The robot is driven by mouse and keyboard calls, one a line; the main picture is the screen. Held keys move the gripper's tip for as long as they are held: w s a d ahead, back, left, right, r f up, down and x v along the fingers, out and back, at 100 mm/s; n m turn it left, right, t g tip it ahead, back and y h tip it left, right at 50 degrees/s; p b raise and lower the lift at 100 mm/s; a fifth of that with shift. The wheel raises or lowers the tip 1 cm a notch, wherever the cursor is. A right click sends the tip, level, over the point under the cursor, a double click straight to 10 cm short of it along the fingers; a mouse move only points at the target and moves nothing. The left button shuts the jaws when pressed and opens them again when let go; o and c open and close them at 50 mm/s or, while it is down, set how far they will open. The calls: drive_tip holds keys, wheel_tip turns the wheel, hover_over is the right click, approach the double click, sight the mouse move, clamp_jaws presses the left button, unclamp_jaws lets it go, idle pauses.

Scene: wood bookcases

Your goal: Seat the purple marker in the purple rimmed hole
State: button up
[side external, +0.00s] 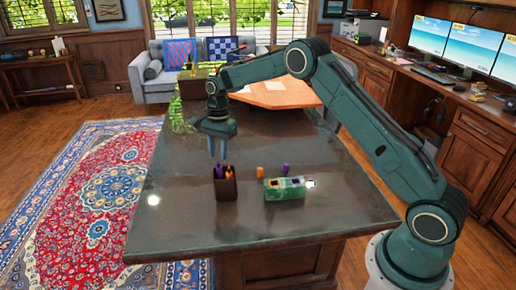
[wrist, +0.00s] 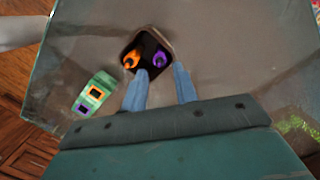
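A dark square cup (side external: 226,187) stands on the table and holds a purple marker (wrist: 159,58) and an orange marker (wrist: 132,61), side by side. Both lean inside the cup. A green block (side external: 285,191) sits right of the cup. In the wrist view its top shows an orange rimmed hole (wrist: 97,94) and a purple rimmed hole (wrist: 83,111); both look dark and empty. My gripper (wrist: 160,69) points down above the cup, fingers apart and empty. The purple marker lies between the fingertips in the wrist view; the orange one is by the left finger.
In the side view, a small orange piece (side external: 260,172) and a small purple piece (side external: 286,168) are behind the block. The table's (side external: 180,220) front and left are clear.

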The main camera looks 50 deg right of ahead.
sight(220, 176)
drive_tip(key=shift+s+a+f, duration=0.1)
drive_tip(key=shift+a+f, duration=0.1)
drive_tip(key=shift+f, duration=1.65)
clamp_jaws()
